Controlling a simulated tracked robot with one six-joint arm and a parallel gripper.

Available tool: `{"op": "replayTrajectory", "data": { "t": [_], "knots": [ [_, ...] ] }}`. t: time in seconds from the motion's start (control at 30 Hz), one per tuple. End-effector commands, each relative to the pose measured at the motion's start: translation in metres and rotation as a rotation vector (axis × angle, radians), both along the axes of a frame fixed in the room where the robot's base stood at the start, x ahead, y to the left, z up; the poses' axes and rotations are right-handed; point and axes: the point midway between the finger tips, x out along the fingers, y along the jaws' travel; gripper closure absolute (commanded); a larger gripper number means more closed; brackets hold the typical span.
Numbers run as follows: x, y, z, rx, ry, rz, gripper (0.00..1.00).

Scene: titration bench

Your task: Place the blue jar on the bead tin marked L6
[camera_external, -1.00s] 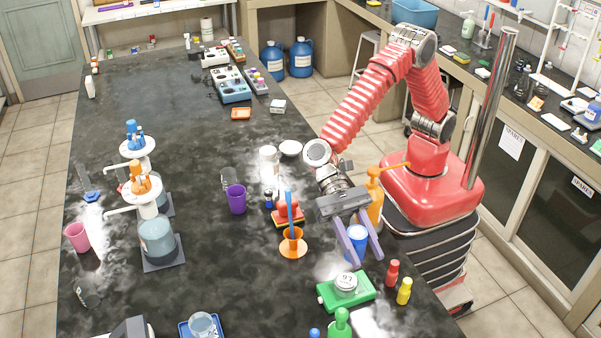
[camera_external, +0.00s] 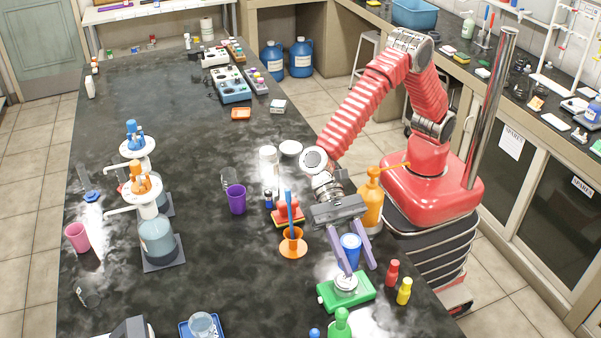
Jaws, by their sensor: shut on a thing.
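The blue jar (camera_external: 351,248) is upright between the two purple fingers of my gripper (camera_external: 359,268), which is shut on it. A round, light-coloured tin (camera_external: 346,284) sits on a green block-like device (camera_external: 358,294) near the front of the black bench. Its mark is too small to read now. The jar's bottom is just behind and above the tin in the picture, and the left fingertip overlaps the tin's back edge. I cannot tell whether the jar touches the tin.
An orange funnel holder (camera_external: 293,246) stands left of my gripper, and an orange pump bottle (camera_external: 371,198) stands behind it. Red (camera_external: 392,273) and yellow (camera_external: 404,291) bottles stand right of the green device. A green bottle (camera_external: 340,323) stands in front.

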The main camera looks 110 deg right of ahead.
Motion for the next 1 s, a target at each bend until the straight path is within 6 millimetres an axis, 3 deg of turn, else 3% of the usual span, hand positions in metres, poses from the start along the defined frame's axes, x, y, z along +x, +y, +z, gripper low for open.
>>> {"op": "replayTrajectory", "data": {
  "t": [0.13, 0.53, 0.83, 1.0],
  "knots": [
    [0.0, 0.0, -0.019, 0.0, 0.002, -0.001, 0.85],
    [0.0, 0.0, -0.025, 0.001, 0.0, 0.0, 0.85],
    [0.0, 0.0, -0.058, 0.0, 0.003, 0.0, 0.85],
    [0.0, 0.0, -0.061, 0.001, 0.0, 0.0, 0.85]
  ]
}}
